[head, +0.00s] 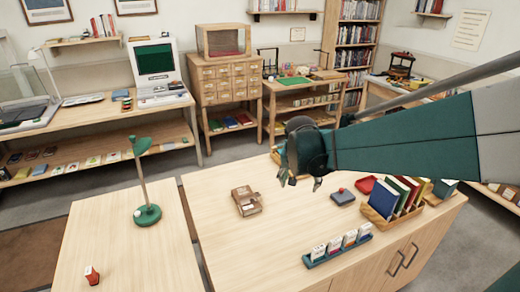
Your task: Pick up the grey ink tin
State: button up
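A small flat grey tin (342,198), which looks like the grey ink tin, lies on the right-hand wooden counter. A small red knob or ball shows at its top edge; I cannot tell whether it is part of the tin. My gripper (304,182) hangs above the counter, to the left of the tin and apart from it. Its fingertips point down and look spread, with nothing seen between them. The tin is in clear view below my arm.
A teal rack (338,250) of cards stands in front. A brown box (246,200) lies left. A green lamp (147,214) stands on the left table. Bare counter surrounds the brown box.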

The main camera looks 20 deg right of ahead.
jog(key=w+d+f+m+g+p, duration=0.1)
jog(key=w+d+f+m+p, duration=0.1)
jog(key=d, duration=0.4)
jog(key=w+d+f+m+g+p, duration=0.1)
jog(key=w+d+f+m, duration=0.1)
jog(key=d, duration=0.5)
jog(key=m+g+h+p, duration=0.1)
jog(key=m+g+p, duration=0.1)
jog(key=m+p, duration=0.15)
send_near(345, 195)
jog(key=shift+a+r+m, duration=0.1)
jog(key=shift+a+m, duration=0.1)
jog(key=shift+m, duration=0.25)
jog(key=shift+x, duration=1.3)
jog(key=shift+b, duration=0.3)
jog(key=shift+b+x, duration=0.35)
jog(key=shift+x, duration=2.3)
jog(key=shift+d, duration=0.1)
